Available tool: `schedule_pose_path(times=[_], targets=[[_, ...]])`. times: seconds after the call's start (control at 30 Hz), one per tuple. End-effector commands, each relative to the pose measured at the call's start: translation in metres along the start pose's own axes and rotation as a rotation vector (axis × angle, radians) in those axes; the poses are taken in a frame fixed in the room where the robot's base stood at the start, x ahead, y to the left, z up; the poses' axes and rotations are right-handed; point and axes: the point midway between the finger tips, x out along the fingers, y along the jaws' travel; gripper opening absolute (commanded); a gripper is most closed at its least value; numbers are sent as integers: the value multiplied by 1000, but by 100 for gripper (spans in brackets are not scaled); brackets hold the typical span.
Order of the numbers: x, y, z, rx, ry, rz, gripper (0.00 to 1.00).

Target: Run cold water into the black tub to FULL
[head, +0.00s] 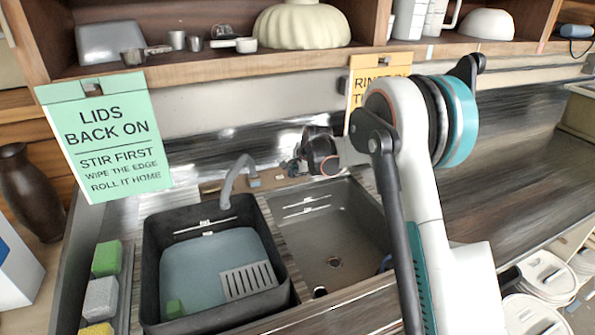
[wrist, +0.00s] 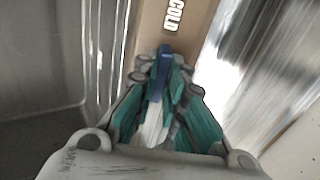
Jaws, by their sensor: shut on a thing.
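The black tub (head: 150,250) stands at the left of the sink, with pale blue water inside. Its inner back wall carries small white marks, and the water surface lies below them; their wording is too small to read. A grey spout (head: 228,185) arches over the tub's back edge; I cannot tell whether water runs from it. My gripper (head: 294,167) is behind the sink, right of the spout. In the wrist view, its teal fingers (wrist: 164,72) are shut on a blue lever (wrist: 158,78), just below a "COLD" label (wrist: 174,15). The lever's lower part is hidden between the fingers.
A grey basin (head: 350,225) with a drain is right of the tub. A green "LIDS BACK ON" sign (head: 110,135) hangs from the shelf above. My arm crosses in front of the right counter (head: 510,160).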

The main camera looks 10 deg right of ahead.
Motion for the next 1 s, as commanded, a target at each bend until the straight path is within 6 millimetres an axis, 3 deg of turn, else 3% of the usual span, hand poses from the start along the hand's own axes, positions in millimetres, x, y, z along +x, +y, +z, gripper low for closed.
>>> schedule_pose_path(times=[0.37, 1.0], targets=[[0, 0, 0, -119, 0, 1, 0], [0, 0, 0, -605, 0, 1, 0]])
